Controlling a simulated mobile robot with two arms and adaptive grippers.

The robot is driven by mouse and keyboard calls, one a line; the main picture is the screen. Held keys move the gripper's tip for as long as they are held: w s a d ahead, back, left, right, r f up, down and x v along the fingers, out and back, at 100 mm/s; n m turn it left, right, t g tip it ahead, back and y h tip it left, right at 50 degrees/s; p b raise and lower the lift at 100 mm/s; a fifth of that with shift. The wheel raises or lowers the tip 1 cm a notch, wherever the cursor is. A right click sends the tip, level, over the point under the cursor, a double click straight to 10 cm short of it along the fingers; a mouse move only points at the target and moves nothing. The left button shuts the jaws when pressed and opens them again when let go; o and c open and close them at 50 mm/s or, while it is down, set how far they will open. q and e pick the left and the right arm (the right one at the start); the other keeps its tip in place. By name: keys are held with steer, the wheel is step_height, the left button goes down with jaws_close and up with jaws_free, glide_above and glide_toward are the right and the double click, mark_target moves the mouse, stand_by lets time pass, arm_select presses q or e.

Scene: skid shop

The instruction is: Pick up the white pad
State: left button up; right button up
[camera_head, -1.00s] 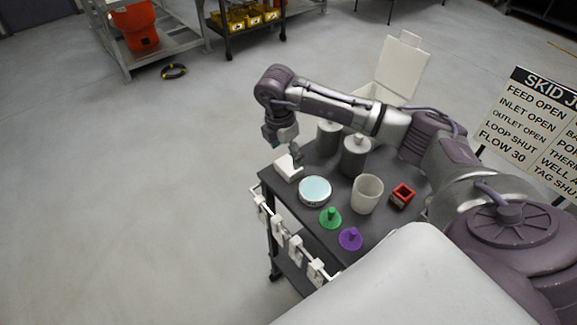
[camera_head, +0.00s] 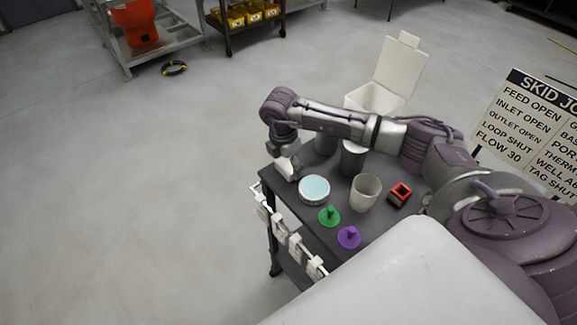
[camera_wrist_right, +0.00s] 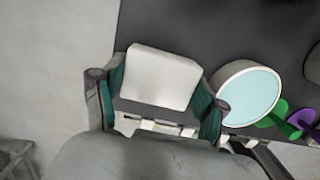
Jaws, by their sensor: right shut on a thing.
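The white pad (camera_wrist_right: 162,78) is a pale block with rounded corners. In the right wrist view it sits between the two green-lined fingers of my right gripper (camera_wrist_right: 159,92), which is shut on it. In the head view my right gripper (camera_head: 286,160) is low at the far left corner of the dark cart top (camera_head: 285,193) and partly hides the pad. I cannot tell whether the pad still touches the cart top. My left gripper is not in view.
Close by on the cart are a round tin with a pale blue top (camera_head: 314,189), a white cup (camera_head: 365,192), green (camera_head: 329,216) and purple (camera_head: 349,237) knobbed pieces, a red square piece (camera_head: 400,194) and grey canisters (camera_head: 352,158). An open white box (camera_head: 375,98) stands behind.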

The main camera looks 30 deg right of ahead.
mark_target(289, 163)
steer(key=shift+r, duration=0.1)
steer(key=shift+r, duration=0.5)
step_height(289, 163, up, 3)
steer(key=shift+f+b, duration=0.2)
steer(key=shift+b, duration=0.5)
steer(key=s+d+r+b, duration=0.1)
steer(key=s+d+r, duration=0.1)
steer(key=s, duration=0.3)
steer(key=s+d+r+b, duration=0.1)
steer(key=s+d+r, duration=0.1)
steer(key=s+r, duration=0.3)
steer(key=shift+s+d+r, duration=0.15)
steer(key=shift+s+d, duration=0.15)
steer(key=shift+s, duration=0.05)
